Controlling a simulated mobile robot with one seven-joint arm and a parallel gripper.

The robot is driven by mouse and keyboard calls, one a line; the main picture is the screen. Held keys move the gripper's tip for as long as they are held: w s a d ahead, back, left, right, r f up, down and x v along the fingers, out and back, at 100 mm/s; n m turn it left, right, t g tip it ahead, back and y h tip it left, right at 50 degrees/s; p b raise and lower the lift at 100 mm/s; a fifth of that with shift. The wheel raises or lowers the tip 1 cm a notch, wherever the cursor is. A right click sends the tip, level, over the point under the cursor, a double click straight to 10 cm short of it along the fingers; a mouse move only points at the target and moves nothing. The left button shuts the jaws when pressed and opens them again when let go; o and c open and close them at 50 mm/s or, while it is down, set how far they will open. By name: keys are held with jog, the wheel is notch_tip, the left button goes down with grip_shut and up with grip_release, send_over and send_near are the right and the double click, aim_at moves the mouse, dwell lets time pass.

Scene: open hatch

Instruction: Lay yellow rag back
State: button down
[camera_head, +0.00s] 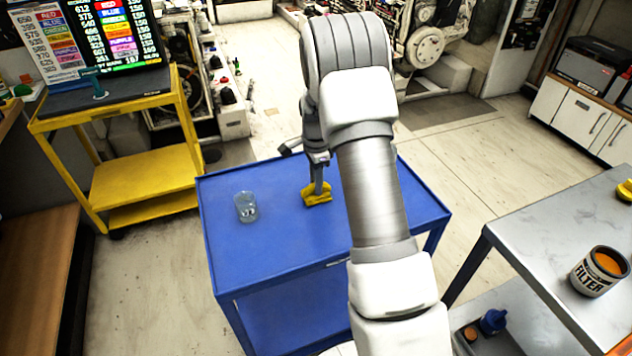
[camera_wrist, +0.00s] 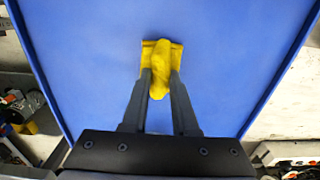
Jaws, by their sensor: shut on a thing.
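The yellow rag (camera_head: 317,194) is on or just above the blue table (camera_head: 285,245), near its far middle. It also shows in the wrist view (camera_wrist: 161,60), bunched up between the fingertips. My gripper (camera_head: 318,185) points down at it from above, and its two fingers (camera_wrist: 160,85) are shut on the rag. I cannot tell whether the rag's underside touches the table top. My arm covers the right part of the table in the head view.
A clear glass (camera_head: 246,207) stands left of the rag on the blue table. A yellow cart (camera_head: 140,180) with a colour chart stands at the left. A grey table (camera_head: 560,250) at the right holds a filter can (camera_head: 599,272). The table's front is clear.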

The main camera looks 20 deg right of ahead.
jog(key=shift+f, duration=0.25)
dwell(0.3)
jog(key=c, duration=0.6)
grip_release()
jog(key=shift+r, duration=0.1)
notch_tip(320, 180, up, 17)
jog(key=p, duration=0.2)
jog(key=s+a+r+n+t, duration=0.1)
jog(key=s+a+r+n, duration=0.3)
jog(key=r, duration=0.4)
jog(key=s+a+r+n+t+p, duration=0.1)
jog(key=s+n, duration=0.3)
jog(key=s, duration=0.4)
jog(key=s+a+r+n+t, duration=0.2)
jog(key=s+n, duration=0.3)
jog(key=s, duration=0.4)
jog(key=s+a+r+n+t+p, duration=0.1)
jog(key=s+a+r+n, duration=0.2)
jog(key=s, duration=0.6)
jog(key=shift+a+n+t+p, duration=0.3)
jog(key=shift+a+n, duration=0.25)
jog(key=shift+n, duration=0.45)
